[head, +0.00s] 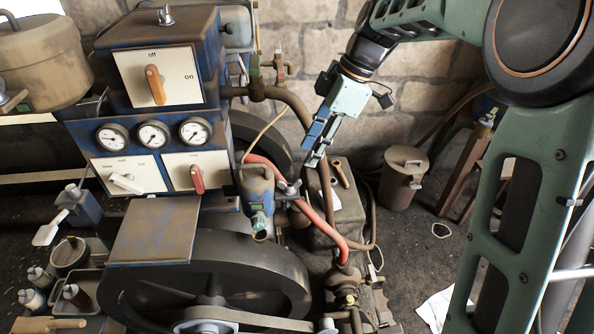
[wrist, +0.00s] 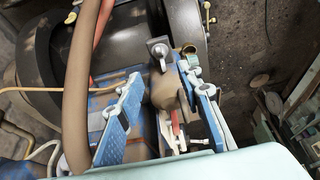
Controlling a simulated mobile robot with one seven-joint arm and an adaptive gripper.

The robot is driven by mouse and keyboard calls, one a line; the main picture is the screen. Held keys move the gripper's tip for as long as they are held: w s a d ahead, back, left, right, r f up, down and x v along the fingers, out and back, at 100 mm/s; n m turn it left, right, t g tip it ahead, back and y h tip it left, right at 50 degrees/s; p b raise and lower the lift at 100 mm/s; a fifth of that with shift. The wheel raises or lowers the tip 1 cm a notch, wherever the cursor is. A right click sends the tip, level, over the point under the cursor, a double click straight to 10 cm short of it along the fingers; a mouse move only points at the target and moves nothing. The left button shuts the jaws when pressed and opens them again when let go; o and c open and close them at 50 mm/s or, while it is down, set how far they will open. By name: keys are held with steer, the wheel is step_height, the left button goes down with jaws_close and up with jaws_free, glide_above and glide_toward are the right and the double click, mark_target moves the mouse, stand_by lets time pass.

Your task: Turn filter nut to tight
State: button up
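A grey metal nut with a short arm, which I take for the filter nut (head: 288,188), sits just right of the blue filter body (head: 258,192). In the wrist view the nut (wrist: 159,50) shows just beyond the fingertips, and a brown rounded part (wrist: 165,92) lies between the fingers. My gripper (head: 315,160) is above and slightly right of the nut in the head view, pointing down. In the wrist view my gripper (wrist: 162,72) has its blue-grey fingers wide apart with nothing gripped. No tight or loose marking is readable.
A red hose (head: 315,217) and a brown pipe (head: 293,103) run close by the nut. The large dark flywheel (head: 270,277) is below. A blue control panel (head: 155,72) stands to the left. A brown can (head: 402,180) is on the floor to the right.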

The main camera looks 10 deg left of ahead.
mark_target(291, 185)
steer(key=x, duration=1)
steer(key=shift+f, duration=0.2)
steer(key=shift+c, duration=0.2)
jaws_close()
